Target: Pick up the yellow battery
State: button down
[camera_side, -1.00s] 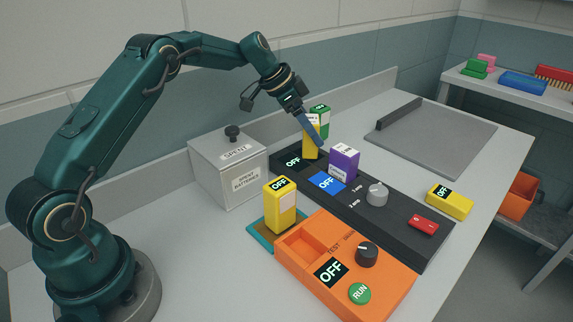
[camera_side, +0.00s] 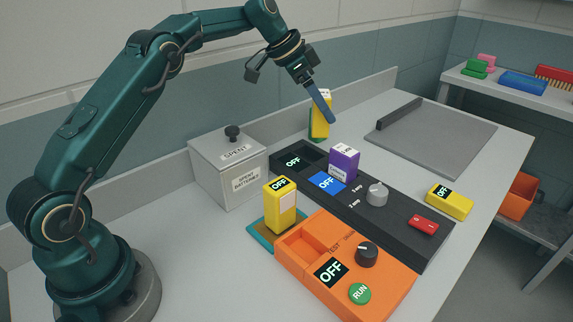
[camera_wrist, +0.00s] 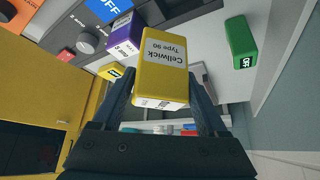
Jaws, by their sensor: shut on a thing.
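The yellow battery (camera_side: 321,128) is clamped upright between my gripper's two fingers (camera_side: 324,115) above the back end of the dark charging panel. In the wrist view the same battery (camera_wrist: 163,70) fills the space between both fingers, with "Cellwick Type 90" on its label. One finger hides part of it in the side view.
A purple battery (camera_side: 343,161) stands on the dark panel (camera_side: 400,220). A grey spent-batteries box (camera_side: 225,177) stands left. The grey mat (camera_side: 440,140) is clear.

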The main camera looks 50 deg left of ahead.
jog(key=d, duration=1.7)
jog(key=s+a+r+n+t+y, duration=0.15)
jog(key=s+a+r+n, duration=0.25)
jog(key=s+a, duration=0.4)
jog(key=s+a+r+n+y, duration=0.2)
jog(key=s+a+r+n, duration=0.1)
jog(key=s+a, duration=0.5)
jog(key=w+a+f+n, duration=0.1)
jog(key=w+a+f, duration=0.1)
jog(key=w, duration=0.6)
jog(key=w+a+f+n+y, duration=0.1)
jog(key=w+f, duration=0.4)
jog(key=w, duration=0.3)
jog(key=shift+a, duration=0.35)
jog(key=shift+m, duration=0.3)
